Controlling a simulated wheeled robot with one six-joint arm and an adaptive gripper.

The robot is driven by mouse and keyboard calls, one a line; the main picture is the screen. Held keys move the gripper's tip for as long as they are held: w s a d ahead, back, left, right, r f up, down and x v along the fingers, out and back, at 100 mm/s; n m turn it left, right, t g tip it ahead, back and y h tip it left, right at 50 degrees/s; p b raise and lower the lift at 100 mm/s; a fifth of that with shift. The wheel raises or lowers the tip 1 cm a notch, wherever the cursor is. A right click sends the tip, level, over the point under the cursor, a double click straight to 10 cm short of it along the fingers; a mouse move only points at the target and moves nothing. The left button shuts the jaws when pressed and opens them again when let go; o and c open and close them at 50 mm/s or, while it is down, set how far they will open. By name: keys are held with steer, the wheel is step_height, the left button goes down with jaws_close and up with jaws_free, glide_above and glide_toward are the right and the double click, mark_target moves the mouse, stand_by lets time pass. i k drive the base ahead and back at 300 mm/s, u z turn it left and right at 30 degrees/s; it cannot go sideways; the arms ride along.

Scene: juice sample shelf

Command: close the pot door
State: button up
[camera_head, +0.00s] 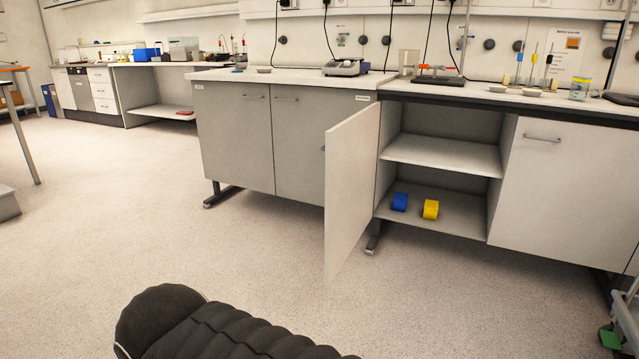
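One cabinet door (352,190) under the lab bench stands open. It is a flat pale grey panel, hinged at its right edge beside the open compartment, and it swings out into the room toward me. No pot is clearly seen. The open compartment has a middle shelf (445,153). A blue block-like item (400,202) and a yellow one (431,209) stand on its bottom board. My gripper is not in view; a dark ribbed part at the bottom edge looks like my own arm, apart from the door.
Closed cabinet doors (235,135) stand to the left and another closed door (565,185) to the right. The bench top carries a balance (346,67) and glassware. A wheeled cart (625,320) is at the lower right edge. The floor (180,240) before the cabinets is clear.

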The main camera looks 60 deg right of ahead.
mark_target(350, 146)
steer(key=i, duration=1.35)
steer(key=z, duration=2.8)
